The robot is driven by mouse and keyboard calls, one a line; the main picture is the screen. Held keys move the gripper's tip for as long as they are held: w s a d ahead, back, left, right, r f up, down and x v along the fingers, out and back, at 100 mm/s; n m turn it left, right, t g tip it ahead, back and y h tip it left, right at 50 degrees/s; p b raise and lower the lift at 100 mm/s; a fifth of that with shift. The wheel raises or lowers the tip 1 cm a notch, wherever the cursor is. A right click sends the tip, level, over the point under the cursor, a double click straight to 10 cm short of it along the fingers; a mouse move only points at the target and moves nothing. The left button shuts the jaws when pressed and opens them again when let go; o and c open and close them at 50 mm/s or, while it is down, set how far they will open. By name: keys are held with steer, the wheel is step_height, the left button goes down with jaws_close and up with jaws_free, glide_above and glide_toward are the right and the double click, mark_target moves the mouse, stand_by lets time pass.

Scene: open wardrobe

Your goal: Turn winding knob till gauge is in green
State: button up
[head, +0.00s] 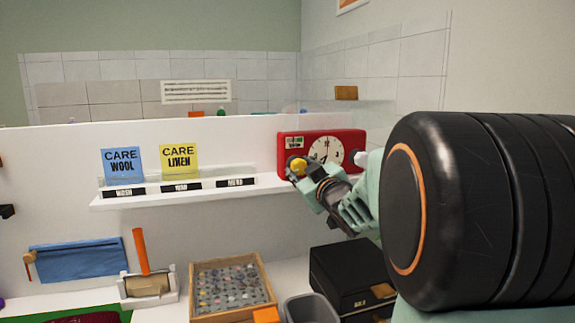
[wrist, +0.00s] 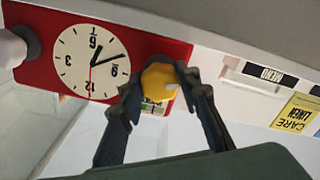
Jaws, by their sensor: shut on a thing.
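The red clock box (head: 318,175) stands on the white shelf in the head view, with a round white dial (head: 325,150). The yellow winding knob (head: 298,164) is on the box's left part. The small gauge panel (head: 294,142) sits above the knob; its pointer is too small to read. In the wrist view, the red box (wrist: 165,47) appears turned over, and my gripper (wrist: 163,88) has its two dark fingers closed around the sides of the yellow knob (wrist: 157,80). There the gauge (wrist: 153,108) shows just beyond the knob, partly hidden by it and a finger.
A blue CARE WOOL card (head: 123,166) and a yellow CARE LINEN card (head: 180,160) stand left on the shelf (head: 180,196), behind black labels. Below are a wooden button tray (head: 265,268), a grey bin (head: 311,309) and a black box (head: 350,275). My arm blocks the right side.

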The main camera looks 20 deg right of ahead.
steer(key=m+p, duration=0.2)
steer(key=m, duration=0.4)
steer(key=shift+r+m+p, duration=0.15)
steer(key=shift+m+p, duration=0.15)
steer(key=m+p, duration=0.2)
steer(key=m, duration=0.3)
steer(key=shift+a+m, duration=0.1)
steer(key=shift+m, duration=0.2)
steer(key=o, duration=1.2)
steer(key=s, duration=0.7)
steer(key=shift+s, duration=0.25)
